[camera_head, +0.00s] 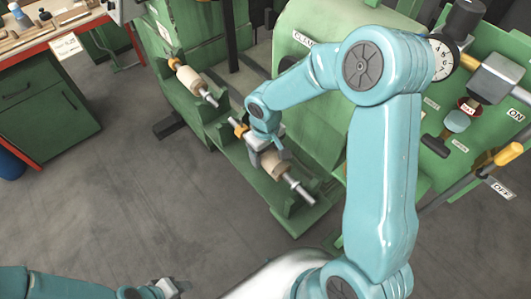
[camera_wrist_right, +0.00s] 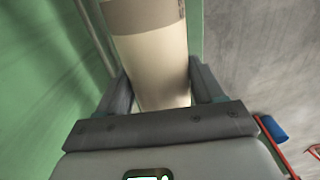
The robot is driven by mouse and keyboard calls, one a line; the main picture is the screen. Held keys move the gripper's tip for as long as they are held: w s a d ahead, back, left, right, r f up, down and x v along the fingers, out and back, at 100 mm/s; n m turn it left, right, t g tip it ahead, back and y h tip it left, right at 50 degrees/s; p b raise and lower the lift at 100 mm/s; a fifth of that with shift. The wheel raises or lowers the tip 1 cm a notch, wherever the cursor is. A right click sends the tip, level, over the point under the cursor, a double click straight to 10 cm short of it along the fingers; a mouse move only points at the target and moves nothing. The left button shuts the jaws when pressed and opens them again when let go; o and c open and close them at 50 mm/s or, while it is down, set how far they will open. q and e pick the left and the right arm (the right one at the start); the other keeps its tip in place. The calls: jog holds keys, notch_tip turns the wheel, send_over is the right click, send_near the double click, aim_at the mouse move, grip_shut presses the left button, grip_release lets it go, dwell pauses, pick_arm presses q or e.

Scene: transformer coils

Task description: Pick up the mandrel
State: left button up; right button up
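One mandrel (camera_head: 284,168), a shaft with a thick cream-tan roll and an orange collar, lies in the green cradle in the head view. My right gripper (camera_head: 264,155) is over it, at the roll. In the right wrist view the roll (camera_wrist_right: 155,55) lies between the two fingers of my right gripper (camera_wrist_right: 160,88), one along each side. I cannot tell whether they press on it. A second, similar mandrel (camera_head: 192,80) lies in the cradle farther back left, clear of the gripper. My left gripper (camera_head: 170,288) is low at the bottom edge, away from both; its finger opening is unclear.
Green machinery with a dial (camera_head: 440,60), knobs and yellow-handled levers (camera_head: 508,153) stands at the right. A green workbench (camera_head: 45,110) with a red edge is at the far left. The grey floor (camera_head: 130,200) between is clear.

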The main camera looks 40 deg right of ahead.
jog(key=shift+w, duration=0.1)
jog(key=c, duration=0.8)
jog(key=shift+r, duration=0.15)
jog(key=shift+w+r, duration=0.1)
jog(key=shift+r, duration=0.15)
notch_tip(320, 180, up, 24)
jog(key=p, duration=0.4)
jog(key=shift+r+p, duration=0.15)
jog(key=shift+p, duration=0.25)
